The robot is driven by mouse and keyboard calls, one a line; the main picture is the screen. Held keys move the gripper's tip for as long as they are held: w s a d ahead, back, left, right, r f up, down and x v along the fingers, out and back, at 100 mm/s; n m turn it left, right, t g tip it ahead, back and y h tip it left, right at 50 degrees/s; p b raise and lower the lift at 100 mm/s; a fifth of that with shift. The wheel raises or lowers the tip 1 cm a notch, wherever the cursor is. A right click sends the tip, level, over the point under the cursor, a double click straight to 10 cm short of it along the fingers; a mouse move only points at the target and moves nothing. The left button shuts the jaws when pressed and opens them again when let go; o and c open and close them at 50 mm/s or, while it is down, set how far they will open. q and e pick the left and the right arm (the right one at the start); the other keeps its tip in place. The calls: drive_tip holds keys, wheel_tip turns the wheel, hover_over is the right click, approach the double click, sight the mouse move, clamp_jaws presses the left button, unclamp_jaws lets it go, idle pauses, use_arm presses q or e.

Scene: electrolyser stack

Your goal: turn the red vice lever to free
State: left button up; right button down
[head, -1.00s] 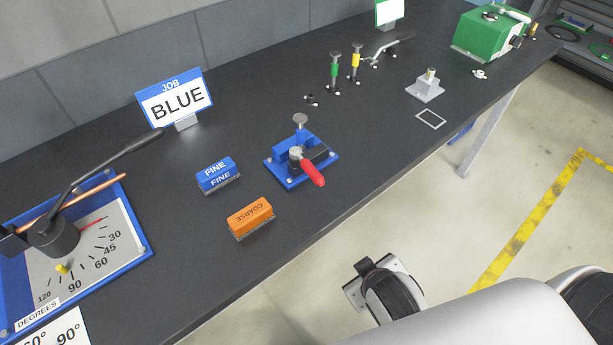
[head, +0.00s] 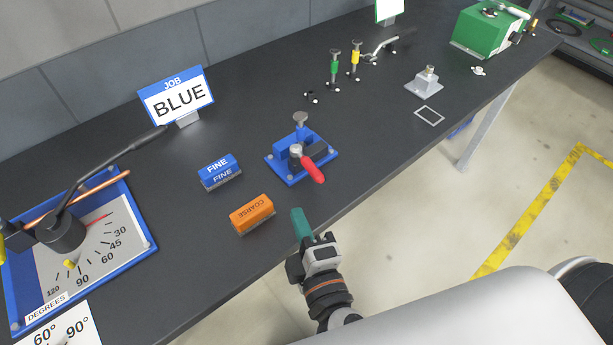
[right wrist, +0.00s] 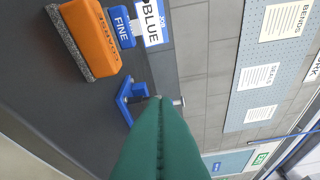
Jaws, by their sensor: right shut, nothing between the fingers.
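The red vice lever (head: 312,171) sits on top of the small blue vice (head: 291,177) on the dark bench, pointing toward the bench's front edge. My right gripper (head: 298,212) is at the front edge, in front of the vice and below the lever's tip, apart from it. Its green fingers are shut and empty. In the right wrist view the shut fingers (right wrist: 158,135) fill the lower middle, and part of the blue vice (right wrist: 124,100) shows beyond them; the lever is hidden there. My left gripper does not show.
An orange COARSE block (head: 252,213) lies left of my right gripper, with a blue FINE block (head: 220,172) behind it. A bending tool with a degree dial (head: 95,245) stands at far left. A BLUE job sign (head: 178,97) stands behind.

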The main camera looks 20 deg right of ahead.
sight(315, 177)
drive_tip(key=w+p, duration=0.3)
drive_tip(key=w, duration=0.4)
drive_tip(key=shift+w+r, duration=0.1)
drive_tip(key=shift+w, duration=0.05)
drive_tip(key=d, duration=0.1)
drive_tip(key=d+p, duration=0.1)
drive_tip(key=w+d+f, duration=0.1)
drive_tip(key=shift+d+f, duration=0.2)
drive_tip(key=shift+d, duration=0.3)
drive_tip(key=shift+w+d+n+y+p, duration=0.1)
drive_tip(key=shift+d+n+y+p, duration=0.35)
drive_tip(key=shift+d, duration=0.55)
drive_tip(key=shift+a, duration=0.1)
drive_tip(key=shift+w, duration=0.1)
